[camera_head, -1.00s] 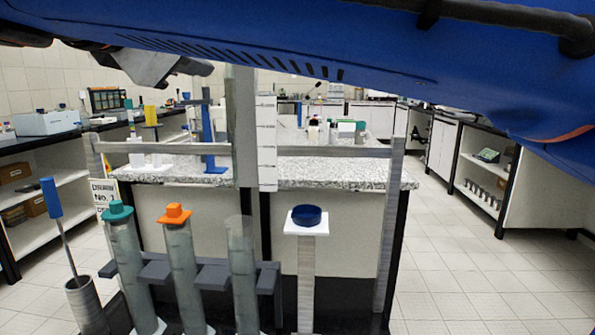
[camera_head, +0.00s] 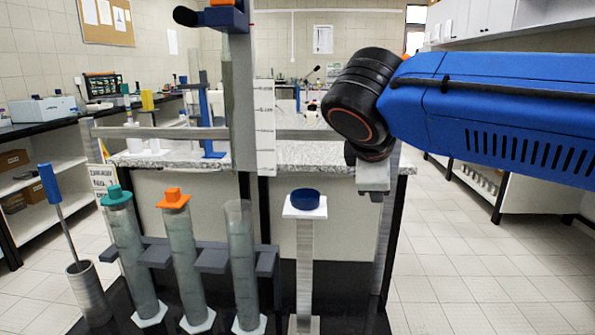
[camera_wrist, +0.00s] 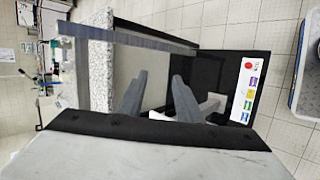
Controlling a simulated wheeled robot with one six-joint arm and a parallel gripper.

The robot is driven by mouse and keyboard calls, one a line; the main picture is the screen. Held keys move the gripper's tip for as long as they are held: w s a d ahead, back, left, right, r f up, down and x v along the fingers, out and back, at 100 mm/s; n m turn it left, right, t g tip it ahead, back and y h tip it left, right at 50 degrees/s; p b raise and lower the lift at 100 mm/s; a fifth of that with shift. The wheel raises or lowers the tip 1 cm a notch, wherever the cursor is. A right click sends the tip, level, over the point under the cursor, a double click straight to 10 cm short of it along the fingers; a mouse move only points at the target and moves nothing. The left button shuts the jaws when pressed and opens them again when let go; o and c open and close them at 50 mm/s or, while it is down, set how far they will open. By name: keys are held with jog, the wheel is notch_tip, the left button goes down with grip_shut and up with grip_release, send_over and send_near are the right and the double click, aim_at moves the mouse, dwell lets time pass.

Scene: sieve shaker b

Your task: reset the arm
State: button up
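My arm comes in from the right in the head view, with its black wrist joint in the upper middle. My gripper (camera_head: 373,183) hangs below that joint, right of the white pedestal (camera_head: 304,225) with a blue round piece (camera_head: 305,199) on top. In the wrist view its two grey fingers (camera_wrist: 158,82) stand apart with nothing visible between them. The gripper appears clear of the pedestal and the rack, though the exact depth is hard to tell.
A grey rack (camera_head: 213,257) holds tall cylinders, one with a teal stopper (camera_head: 116,196), one with an orange stopper (camera_head: 173,199), and one open cylinder (camera_head: 241,255). A blue-handled rod (camera_head: 50,185) stands in a metal tube at left. A speckled bench (camera_head: 330,153) stands behind. Floor at right is clear.

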jog(key=s+d+f+m+g+y, duration=0.1)
jog(key=s+d+f+m, duration=0.3)
jog(key=f, duration=0.4)
jog(key=s+d+f+m+g+y, duration=0.1)
jog(key=s+d+f+m, duration=0.4)
jog(key=f, duration=0.4)
jog(key=s+d+f+m+g+y, duration=0.1)
jog(key=s+d+f+m, duration=0.3)
jog(key=s+f+m, duration=0.2)
notch_tip(320, 180, down, 2)
jog(key=shift+s+d+f+y, duration=0.2)
jog(key=shift+s+d+y, duration=0.1)
jog(key=shift+s, duration=0.7)
